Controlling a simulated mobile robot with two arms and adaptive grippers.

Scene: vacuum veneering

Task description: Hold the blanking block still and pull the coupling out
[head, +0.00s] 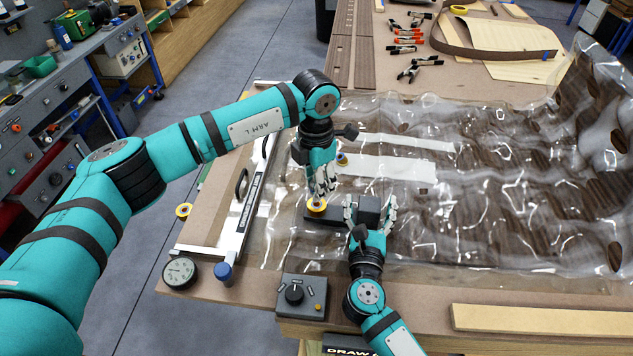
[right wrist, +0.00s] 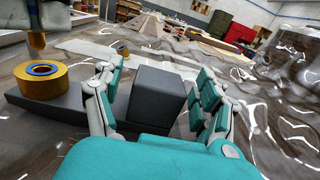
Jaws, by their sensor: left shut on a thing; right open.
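The blanking block (head: 367,207) is dark grey, with a low flat part running left and a taller cube. The cube (right wrist: 158,95) shows in the right wrist view between the fingers of my right gripper (head: 369,213), which is open around it. I cannot tell whether the fingers touch it.
Clear wrinkled film (head: 480,200) covers the table beyond the block. A second yellow ring (head: 342,159) lies behind my left gripper. A gauge (head: 180,272), a blue-capped part (head: 223,272), a control box (head: 301,296) and a wooden strip (head: 530,320) are near the front edge.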

